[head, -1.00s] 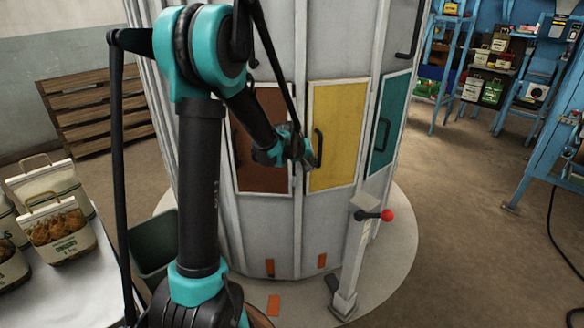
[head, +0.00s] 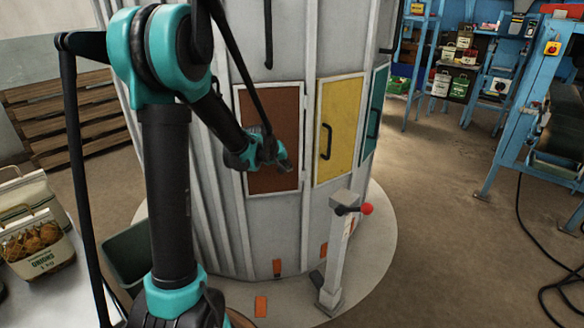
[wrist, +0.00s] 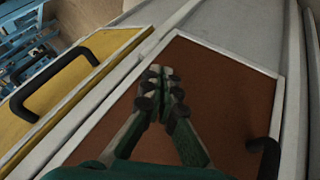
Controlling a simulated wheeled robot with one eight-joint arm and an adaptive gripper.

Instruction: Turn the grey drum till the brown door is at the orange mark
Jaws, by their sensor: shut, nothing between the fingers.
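The grey drum (head: 225,215) stands upright on a pale round base. Its brown door (head: 285,112) faces me, partly hidden by my arm; it also fills the middle of the wrist view (wrist: 225,85), with a dark handle (wrist: 265,150) at lower right. An orange mark (head: 261,306) lies on the base, below and slightly left of the brown door in the head view. Two smaller orange patches, one left (head: 277,268) and one right (head: 323,250), show low on the drum. My gripper (head: 286,167) is shut and empty before the brown door; I cannot tell whether it touches.
A yellow door (head: 340,130) and a teal door (head: 376,110) sit right of the brown one. A post (head: 334,255) with a red-knobbed lever (head: 366,209) stands before the drum. A green bin (head: 128,262) and a table of sacks are at left.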

